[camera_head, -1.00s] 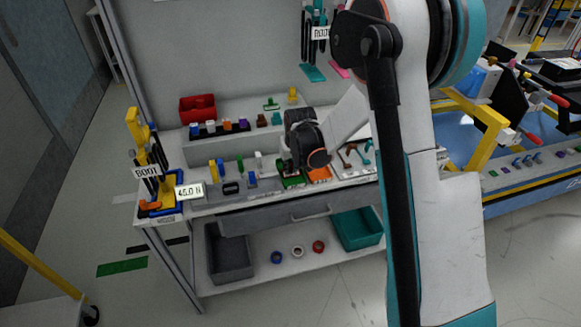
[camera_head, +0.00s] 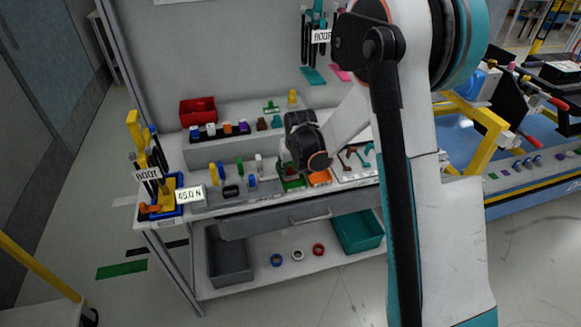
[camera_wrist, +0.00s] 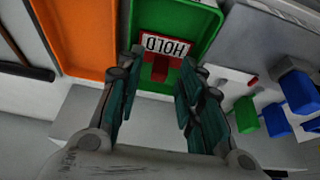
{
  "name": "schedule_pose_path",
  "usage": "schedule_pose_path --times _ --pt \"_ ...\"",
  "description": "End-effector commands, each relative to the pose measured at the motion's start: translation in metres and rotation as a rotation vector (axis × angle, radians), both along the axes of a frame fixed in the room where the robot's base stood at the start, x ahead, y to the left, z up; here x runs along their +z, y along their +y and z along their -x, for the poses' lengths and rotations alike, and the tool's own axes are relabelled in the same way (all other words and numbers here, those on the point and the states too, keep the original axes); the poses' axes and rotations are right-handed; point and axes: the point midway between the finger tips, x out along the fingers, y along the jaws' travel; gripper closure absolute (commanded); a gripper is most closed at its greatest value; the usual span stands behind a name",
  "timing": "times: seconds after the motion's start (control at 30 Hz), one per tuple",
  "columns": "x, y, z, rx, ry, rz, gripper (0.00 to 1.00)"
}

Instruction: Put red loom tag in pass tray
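The red loom tag (camera_wrist: 160,68), with a white card reading HOLD, lies in the green tray (camera_wrist: 205,20) in the wrist view. I take the green tray to be the pass tray; its label is not readable. The tray also shows in the head view (camera_head: 292,186), partly below my wrist. My gripper (camera_wrist: 158,88) is open, its two fingers apart with the tag visible in the gap between them. Neither finger visibly touches the tag. In the head view my wrist hides the fingertips and the tag.
An orange tray (camera_wrist: 75,35) sits beside the green one. Blue and green pieces stand on the other side, including a blue one (camera_wrist: 298,92). A grey bin (camera_head: 229,256) and a teal bin (camera_head: 358,232) are on the lower shelf.

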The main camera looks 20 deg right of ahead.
Motion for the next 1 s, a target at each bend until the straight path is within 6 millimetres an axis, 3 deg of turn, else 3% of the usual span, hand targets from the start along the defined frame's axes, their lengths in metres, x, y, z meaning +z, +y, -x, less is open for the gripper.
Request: schedule_pose_path --times 0.4,0.77,1.0 --pt "0.079 0.0 0.032 0.0 0.0 0.0 0.66" --pt "0.111 0.0 0.048 0.0 -0.003 0.0 0.66" --pt "0.164 0.0 0.088 0.0 -0.037 0.0 0.66"
